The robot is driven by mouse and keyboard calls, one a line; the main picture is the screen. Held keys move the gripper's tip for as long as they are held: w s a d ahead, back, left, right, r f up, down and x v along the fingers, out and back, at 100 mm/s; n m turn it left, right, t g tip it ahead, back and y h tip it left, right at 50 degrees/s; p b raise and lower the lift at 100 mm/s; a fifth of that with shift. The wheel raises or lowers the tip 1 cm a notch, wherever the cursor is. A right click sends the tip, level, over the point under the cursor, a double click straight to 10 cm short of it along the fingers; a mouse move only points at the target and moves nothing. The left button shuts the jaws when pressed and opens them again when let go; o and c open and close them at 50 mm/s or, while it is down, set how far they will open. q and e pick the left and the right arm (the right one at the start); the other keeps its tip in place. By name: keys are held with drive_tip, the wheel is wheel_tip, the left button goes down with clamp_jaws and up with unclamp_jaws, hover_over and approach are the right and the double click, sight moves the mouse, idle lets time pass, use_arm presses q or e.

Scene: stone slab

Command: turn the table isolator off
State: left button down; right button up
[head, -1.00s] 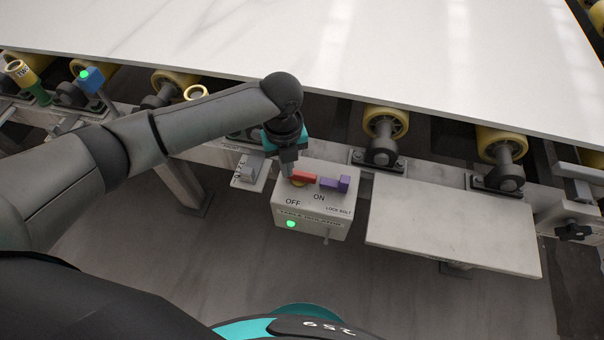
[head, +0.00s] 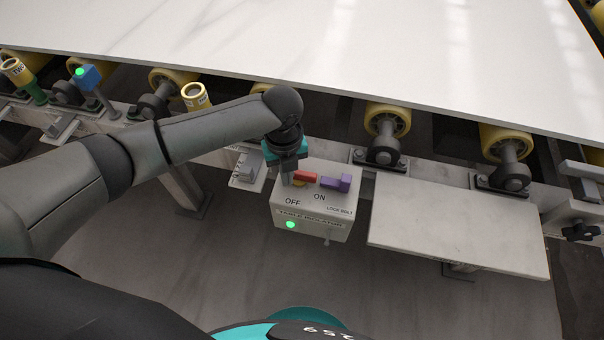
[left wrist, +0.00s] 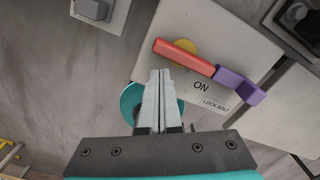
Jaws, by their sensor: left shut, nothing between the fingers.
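The table isolator box (head: 312,224) is light grey, with OFF and ON marks and a lit green lamp (head: 291,225) on its front. Its red handle (head: 305,177) lies on top over a yellow hub, pointing right toward ON. A purple lock bolt (head: 336,183) sits at the handle's right end. In the left wrist view the red handle (left wrist: 184,56) meets or nearly meets the purple bolt (left wrist: 239,87). My left gripper (head: 288,181) is shut and empty, fingers pointing down at the left of the handle; contact is unclear. In the wrist view its closed fingertips (left wrist: 160,74) show beside the handle.
A white slab (head: 300,40) rests on yellow rollers behind the box. A grey shelf plate (head: 458,225) is to the right of the box. A small grey switch (head: 247,170) is to the left. A blue post with a green lamp (head: 87,76) stands at far left.

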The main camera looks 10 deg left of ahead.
use_arm(q)
drive_tip(key=shift+f+b, duration=0.8)
drive_tip(key=shift+f, duration=0.65)
drive_tip(key=shift+r, duration=0.1)
drive_tip(key=shift+r, duration=0.1)
drive_tip(key=shift+r+p, duration=0.2)
drive_tip(key=shift+p, duration=0.5)
